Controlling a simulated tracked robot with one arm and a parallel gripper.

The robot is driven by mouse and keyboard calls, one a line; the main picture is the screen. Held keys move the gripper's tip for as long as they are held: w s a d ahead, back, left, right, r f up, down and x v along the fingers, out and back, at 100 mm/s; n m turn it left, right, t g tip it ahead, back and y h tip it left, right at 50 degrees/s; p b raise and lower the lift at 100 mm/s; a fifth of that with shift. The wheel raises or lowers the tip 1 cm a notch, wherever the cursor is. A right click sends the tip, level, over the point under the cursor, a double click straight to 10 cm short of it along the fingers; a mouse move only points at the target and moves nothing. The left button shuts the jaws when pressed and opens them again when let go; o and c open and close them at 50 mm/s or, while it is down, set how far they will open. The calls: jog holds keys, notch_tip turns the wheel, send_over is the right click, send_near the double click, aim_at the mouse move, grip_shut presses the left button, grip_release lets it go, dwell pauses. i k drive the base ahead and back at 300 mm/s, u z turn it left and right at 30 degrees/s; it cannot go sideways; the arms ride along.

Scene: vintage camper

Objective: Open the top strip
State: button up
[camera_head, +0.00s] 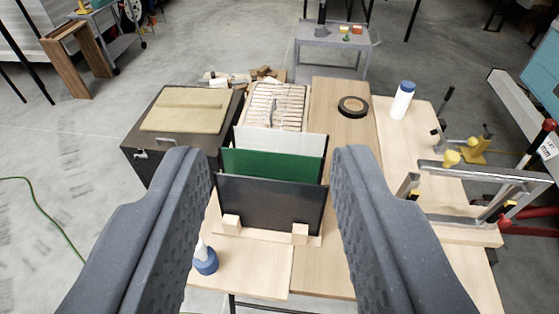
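My gripper (272,165) is open and empty, with its two dark grey padded fingers wide apart in the foreground. Between the fingers, farther off, upright panels stand in a row: a dark grey one (270,205) in front, a green one (250,165) and a white one (290,143) behind. Past them is a pale block of stacked strips (290,97) with a thin grey handle-like piece (272,112) on it. I cannot tell which piece is the top strip. The panels hide the near end of the block.
A dark cabinet (150,150) with a tan top stands left of the panels. A tape roll (353,107), a blue-capped white bottle (402,100) and clamps (470,180) sit at right. A blue-and-white bottle (205,262) stands near the left finger. A grey cart (330,45) is behind.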

aim_at(450, 169)
jog(key=z, duration=1.3)
jog(key=k, duration=0.5)
jog(key=u, duration=0.35)
jog(key=i, duration=0.5)
jog(key=u, duration=0.05)
